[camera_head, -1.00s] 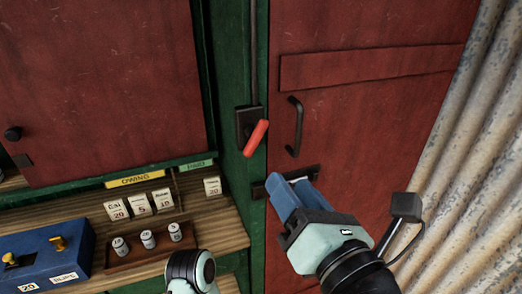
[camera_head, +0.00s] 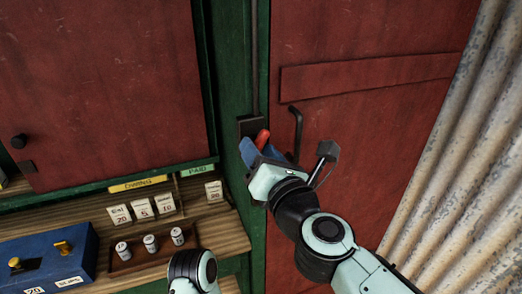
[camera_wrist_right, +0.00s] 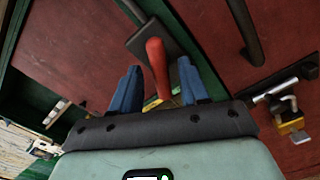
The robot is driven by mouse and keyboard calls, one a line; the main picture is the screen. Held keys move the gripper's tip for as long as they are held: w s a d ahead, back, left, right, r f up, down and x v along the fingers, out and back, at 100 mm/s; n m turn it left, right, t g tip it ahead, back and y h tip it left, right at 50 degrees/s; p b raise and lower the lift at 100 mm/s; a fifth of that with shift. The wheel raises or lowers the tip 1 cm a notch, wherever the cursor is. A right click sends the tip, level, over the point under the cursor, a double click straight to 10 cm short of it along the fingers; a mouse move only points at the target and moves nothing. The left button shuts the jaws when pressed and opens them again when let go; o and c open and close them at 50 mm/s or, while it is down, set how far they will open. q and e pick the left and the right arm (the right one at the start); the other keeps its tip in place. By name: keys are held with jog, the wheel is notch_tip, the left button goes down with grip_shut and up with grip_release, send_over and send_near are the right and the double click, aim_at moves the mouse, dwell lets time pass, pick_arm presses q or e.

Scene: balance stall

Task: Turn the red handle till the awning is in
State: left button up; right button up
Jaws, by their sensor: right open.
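The red handle (camera_head: 262,138) sits on a dark bracket (camera_head: 248,126) on the green post, below a vertical rod. In the head view my right gripper (camera_head: 258,152) is at the handle and hides its lower part. In the right wrist view the red handle (camera_wrist_right: 157,66) stands between the two blue fingers of my right gripper (camera_wrist_right: 157,88), with a gap on each side. The right gripper is open. My left gripper is not seen; only a part of my left arm shows at the bottom of the head view. The awning is not clearly in view.
A red door with a dark pull handle (camera_head: 296,132) is right of the post. A padlock (camera_wrist_right: 290,120) hangs on its latch. A wooden counter at lower left holds a blue box (camera_head: 45,258), cards and a tray (camera_head: 150,258) of small cylinders. Corrugated metal stands at right.

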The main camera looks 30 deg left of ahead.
grip_shut()
jog(key=shift+n, duration=0.3)
